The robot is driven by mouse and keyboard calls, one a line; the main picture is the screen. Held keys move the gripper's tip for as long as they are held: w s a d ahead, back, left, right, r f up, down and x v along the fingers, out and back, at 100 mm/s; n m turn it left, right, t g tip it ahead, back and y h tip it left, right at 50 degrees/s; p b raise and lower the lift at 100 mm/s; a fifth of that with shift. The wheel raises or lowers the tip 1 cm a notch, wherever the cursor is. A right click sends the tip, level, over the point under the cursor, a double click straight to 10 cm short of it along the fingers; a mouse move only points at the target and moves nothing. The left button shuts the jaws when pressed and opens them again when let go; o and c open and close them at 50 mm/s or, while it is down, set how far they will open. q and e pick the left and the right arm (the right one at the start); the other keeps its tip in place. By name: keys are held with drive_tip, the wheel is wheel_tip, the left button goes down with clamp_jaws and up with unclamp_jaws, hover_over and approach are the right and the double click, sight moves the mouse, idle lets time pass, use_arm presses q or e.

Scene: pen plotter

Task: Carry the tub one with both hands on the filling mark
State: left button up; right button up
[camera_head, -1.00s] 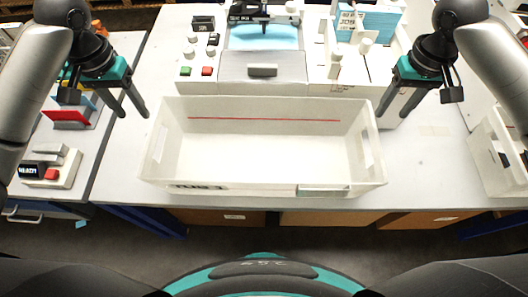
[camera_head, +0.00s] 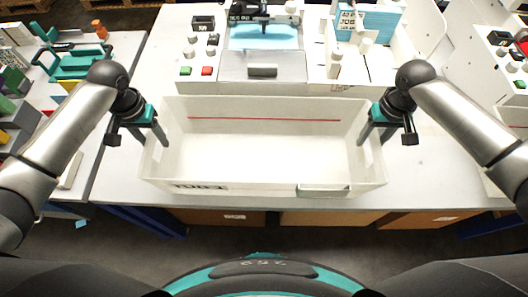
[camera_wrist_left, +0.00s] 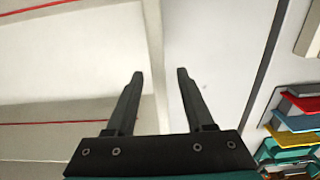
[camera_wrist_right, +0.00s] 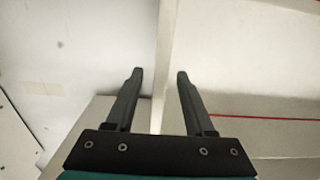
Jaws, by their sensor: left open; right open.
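The white open tub (camera_head: 260,160) stands on the table's front part, with a partly readable label on its front. It looks empty, and a red line (camera_head: 262,119) runs along its inner back wall. I cannot make out a separate filling mark. My left gripper (camera_head: 152,142) is open at the tub's left end wall. In the left wrist view, the wall (camera_wrist_left: 156,55) runs between the fingers (camera_wrist_left: 160,75). My right gripper (camera_head: 375,140) is open at the right end wall. In the right wrist view, that wall (camera_wrist_right: 165,50) lies between the fingers (camera_wrist_right: 160,74). Neither is closed on it.
A grey-fronted machine with a blue surface (camera_head: 264,38) and red and green buttons (camera_head: 196,71) stands right behind the tub. A side table with coloured items (camera_head: 70,65) is at left. Bare tabletop (camera_head: 430,170) lies right of the tub.

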use_arm(q)
clamp_jaws()
use_arm(e)
drive_tip(key=c, duration=0.8)
clamp_jaws()
use_arm(q)
drive_tip(key=shift+r, duration=0.1)
use_arm(e)
drive_tip(key=shift+r, duration=0.1)
